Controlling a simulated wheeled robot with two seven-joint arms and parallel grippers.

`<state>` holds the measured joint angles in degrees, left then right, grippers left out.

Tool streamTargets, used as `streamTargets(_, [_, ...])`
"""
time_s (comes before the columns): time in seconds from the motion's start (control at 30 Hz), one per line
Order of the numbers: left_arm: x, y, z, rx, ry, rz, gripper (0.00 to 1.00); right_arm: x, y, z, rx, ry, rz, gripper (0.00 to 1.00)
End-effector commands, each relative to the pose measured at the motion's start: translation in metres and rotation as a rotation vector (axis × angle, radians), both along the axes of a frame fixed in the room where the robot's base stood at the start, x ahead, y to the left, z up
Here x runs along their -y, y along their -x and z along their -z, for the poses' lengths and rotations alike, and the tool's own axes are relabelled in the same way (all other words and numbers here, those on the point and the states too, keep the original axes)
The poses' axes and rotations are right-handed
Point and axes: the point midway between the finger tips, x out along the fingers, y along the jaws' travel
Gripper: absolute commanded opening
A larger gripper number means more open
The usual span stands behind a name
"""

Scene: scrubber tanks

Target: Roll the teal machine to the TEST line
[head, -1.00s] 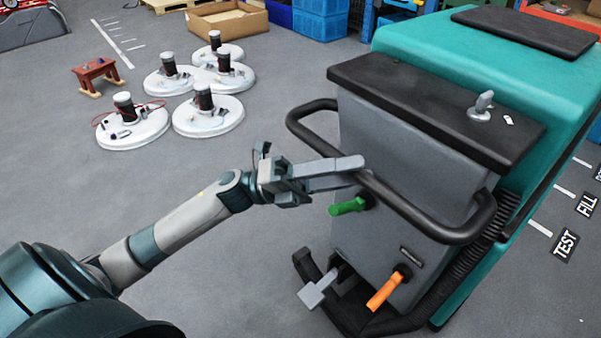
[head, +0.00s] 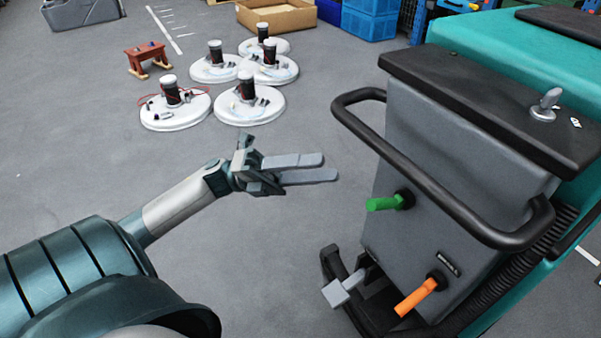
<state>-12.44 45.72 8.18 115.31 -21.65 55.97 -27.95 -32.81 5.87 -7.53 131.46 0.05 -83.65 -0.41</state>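The teal machine (head: 470,38) stands at the right, its grey rear panel (head: 435,150) facing me. Its black loop handle (head: 440,192) sticks out toward me. A green lever (head: 384,203), an orange lever (head: 416,297) and a grey pedal (head: 341,292) are on its rear. A short white floor mark (head: 589,256), the TEST line, shows at the right edge; its label is out of view. My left gripper (head: 331,168) is left of the handle, apart from it, fingers parted and empty. My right gripper is not in view.
Several round white pads (head: 249,110) with black-and-white posts lie on the floor at upper left. A small red stool (head: 147,57) stands beside them. A cardboard box (head: 276,15) and blue crates (head: 369,22) are at the back.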

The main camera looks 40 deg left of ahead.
Motion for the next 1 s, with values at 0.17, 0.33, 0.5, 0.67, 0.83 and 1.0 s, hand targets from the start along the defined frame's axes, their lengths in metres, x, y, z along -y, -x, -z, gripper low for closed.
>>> streamTargets(0.17, [-0.019, 0.006, 0.009, 0.0, 0.001, -0.001, 0.39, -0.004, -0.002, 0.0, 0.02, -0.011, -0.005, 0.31])
streamTargets(0.33, [-0.025, 0.009, 0.011, 0.001, 0.0, 0.001, 0.39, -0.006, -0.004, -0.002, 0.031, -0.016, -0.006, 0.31])
streamTargets(0.5, [-0.025, 0.009, 0.011, 0.002, 0.001, 0.001, 0.39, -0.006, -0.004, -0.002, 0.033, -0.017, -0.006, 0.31])
streamTargets(0.67, [-0.025, 0.009, 0.011, 0.002, 0.0, 0.001, 0.39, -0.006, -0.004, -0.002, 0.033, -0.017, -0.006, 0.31])
streamTargets(0.83, [-0.025, 0.009, 0.01, 0.002, 0.0, 0.001, 0.39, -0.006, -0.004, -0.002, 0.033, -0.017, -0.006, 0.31])
streamTargets(1.0, [-0.025, 0.009, 0.011, 0.002, 0.0, 0.001, 0.39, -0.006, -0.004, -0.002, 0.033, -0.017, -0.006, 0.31])
